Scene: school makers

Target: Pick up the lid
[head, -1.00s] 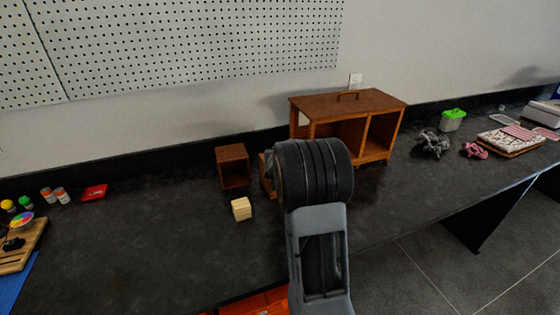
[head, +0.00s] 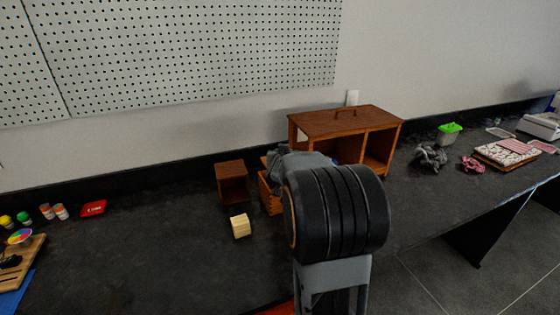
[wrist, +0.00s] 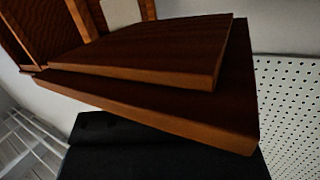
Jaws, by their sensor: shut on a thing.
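The lid (wrist: 150,58) fills the middle of the wrist view, close to the camera. It is a dark brown wooden slab with a smaller raised panel on one face, and it looks tilted. My gripper (head: 285,158) is largely hidden behind my own arm in the head view; a grey part of it shows above a brown wooden box (head: 267,196). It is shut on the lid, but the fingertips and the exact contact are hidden. The lid cannot be made out in the head view.
A brown cabinet (head: 380,150) with a handle on top stands behind, to the right. A small open-fronted wooden box (head: 233,185) and a pale wooden block (head: 240,226) are to the left. A green-lidded container (head: 449,132) is far right. The dark counter's left middle is clear.

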